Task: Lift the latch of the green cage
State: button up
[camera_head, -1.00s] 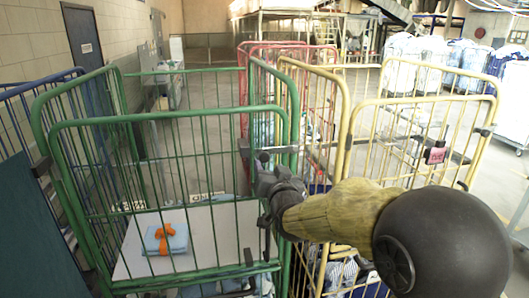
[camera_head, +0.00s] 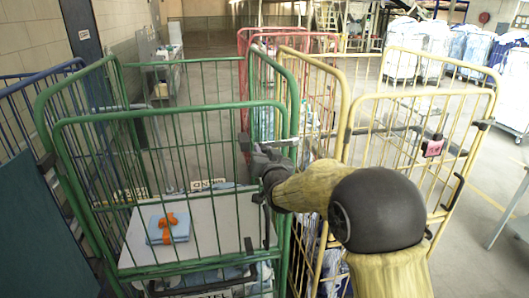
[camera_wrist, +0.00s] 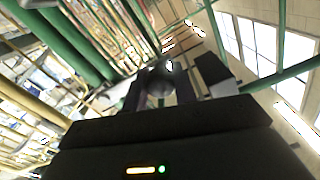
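The green cage (camera_head: 165,111) stands in front of me, a wire-barred trolley with a white shelf board inside. A grey metal latch piece (camera_head: 283,143) sits at its right front post in the head view. My gripper (camera_head: 265,160) is at that post, just below and left of the latch piece, and largely overlaps it. In the wrist view my gripper's dark fingers (camera_wrist: 160,90) stand on either side of a rounded grey part (camera_wrist: 160,78), likely the latch. Whether the fingers press on it cannot be told. Green bars pass close by in that view.
A yellow cage (camera_head: 425,95) stands close on the right, with red cages (camera_head: 290,32) behind. A blue cage (camera_head: 40,82) is on the left. A light-blue folded item with an orange strap (camera_head: 168,228) lies on the green cage's board. Open floor is at the far right.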

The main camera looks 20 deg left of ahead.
grip_shut()
